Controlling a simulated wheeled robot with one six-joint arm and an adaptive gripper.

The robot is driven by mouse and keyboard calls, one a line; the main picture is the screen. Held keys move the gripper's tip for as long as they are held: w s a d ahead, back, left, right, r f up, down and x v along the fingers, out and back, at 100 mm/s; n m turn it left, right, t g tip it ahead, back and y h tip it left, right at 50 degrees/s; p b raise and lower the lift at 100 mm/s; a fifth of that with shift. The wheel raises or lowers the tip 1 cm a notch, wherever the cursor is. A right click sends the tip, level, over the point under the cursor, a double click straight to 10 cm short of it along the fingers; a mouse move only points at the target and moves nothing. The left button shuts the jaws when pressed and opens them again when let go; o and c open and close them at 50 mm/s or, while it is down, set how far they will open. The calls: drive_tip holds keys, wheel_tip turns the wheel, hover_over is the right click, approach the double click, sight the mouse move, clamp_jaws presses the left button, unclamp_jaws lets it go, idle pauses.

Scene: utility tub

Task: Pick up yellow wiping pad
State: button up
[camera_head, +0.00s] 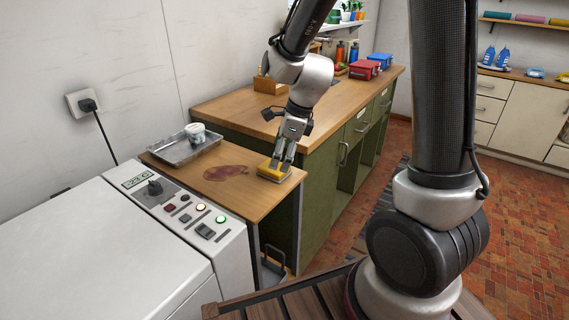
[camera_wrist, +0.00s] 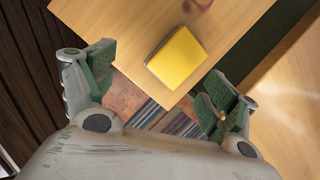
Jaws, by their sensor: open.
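The yellow wiping pad (camera_head: 270,174) lies flat near the front right corner of the low wooden worktop (camera_head: 225,203). In the wrist view the pad (camera_wrist: 178,57) is fully visible, with a darker edge along one side. My gripper (camera_head: 282,160) points down at the pad and overlaps it in the head view, so the exact gap is hard to judge. In the wrist view my gripper (camera_wrist: 160,85) is open with green-padded fingers spread apart. Nothing is between them, and the pad lies ahead of the fingertips, off toward the top of the picture.
A reddish-brown stain (camera_head: 226,171) marks the worktop left of the pad. A metal tray (camera_head: 183,148) with a white tub (camera_head: 196,132) stands behind it. A white machine (camera_head: 115,245) adjoins at the left. The higher green cabinet (camera_head: 322,198) rises close on the right.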

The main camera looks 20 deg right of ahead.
drive_tip(key=shift+w+d+r+m+t, duration=0.1)
drive_tip(key=shift+w+m+t, duration=0.05)
drive_tip(key=shift+w+m, duration=0.3)
drive_tip(key=shift+w+d+r+m+t, duration=0.1)
drive_tip(key=shift+w+m+t, duration=0.1)
drive_tip(key=shift+m, duration=0.35)
drive_tip(key=shift+w+m, duration=0.3)
drive_tip(key=shift+m, duration=0.5)
drive_tip(key=shift+w+r+m+t, duration=0.1)
drive_tip(key=shift+w+m+t, duration=0.15)
drive_tip(key=shift+m, duration=0.75)
drive_tip(key=x, duration=0.7)
drive_tip(key=shift+s+d+f, duration=0.2)
drive_tip(key=shift+d+f, duration=0.05)
drive_tip(key=shift+f, duration=0.3)
drive_tip(key=shift+c, duration=0.4)
drive_tip(key=c, duration=1)
